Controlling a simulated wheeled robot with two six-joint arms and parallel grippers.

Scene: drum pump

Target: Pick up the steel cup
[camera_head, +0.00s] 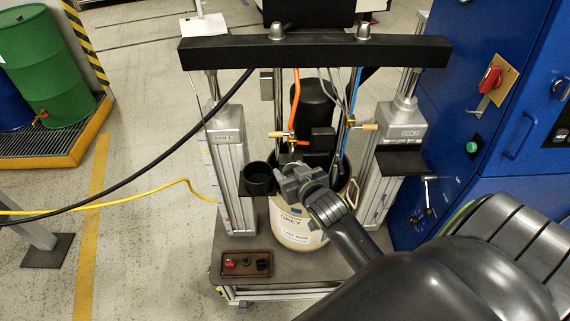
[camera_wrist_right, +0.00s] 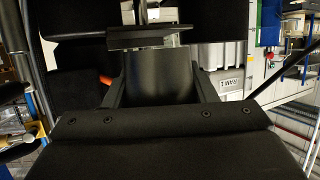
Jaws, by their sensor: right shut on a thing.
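The steel cup (camera_head: 259,180) shows as a dark, open-topped cylinder beside the left RAM column in the head view. My right gripper (camera_head: 282,184) reaches in from the right and is shut on the cup's right side. A dark surface, likely the cup (camera_wrist_right: 160,80), fills the space between the fingers in the right wrist view. The cup looks upright, at the small black shelf (camera_head: 247,207) on the column; I cannot tell whether it touches the shelf. My left gripper is not in view.
A cream drum (camera_head: 297,232) stands under the pump behind my right wrist. RAM columns (camera_head: 231,165) flank it, with a black crossbar (camera_head: 320,52) above. Hoses hang between them. A control box (camera_head: 247,263) sits at the front left. A blue cabinet (camera_head: 480,120) stands at right.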

